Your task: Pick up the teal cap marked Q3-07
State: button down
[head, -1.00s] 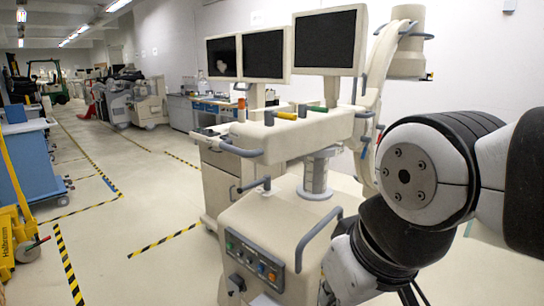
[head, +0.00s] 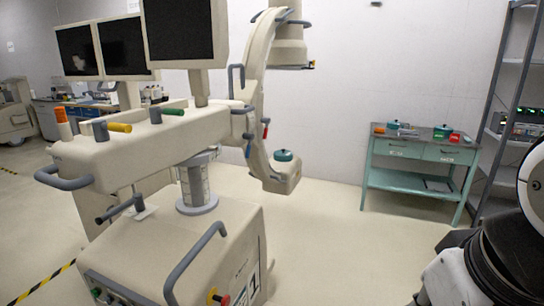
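A round teal cap-like object (head: 284,155) sits on the lower end of the cream C-shaped arm of the imaging machine. Another small teal object (head: 393,125) lies on top of the teal cart at the back right, and a further teal one (head: 442,131) sits there behind a red item. Any markings on them are too small to read, so I cannot tell which is Q3-07. My gripper is not in view; only parts of my arm show at the lower right edge.
The cream imaging machine (head: 150,150) with several screens fills the left and centre. The teal cart (head: 405,150) stands against the wall, with a grey metal shelf rack (head: 497,150) to its right. Open floor (head: 340,250) lies between the machine and cart.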

aim_at(283, 155)
jog(key=i+l+z, duration=0.1)
jog(key=i+z, duration=0.35)
jog(key=i, duration=3.2)
jog(key=i+u, duration=0.25)
jog(key=i, duration=0.2)
jog(key=i+l+u, duration=0.2)
jog(key=i, duration=0.2)
jog(key=i+l+u, duration=0.25)
jog(key=i, duration=0.2)
jog(key=i+l+u, duration=0.2)
jog(key=i+l, duration=0.1)
jog(key=i, duration=0.1)
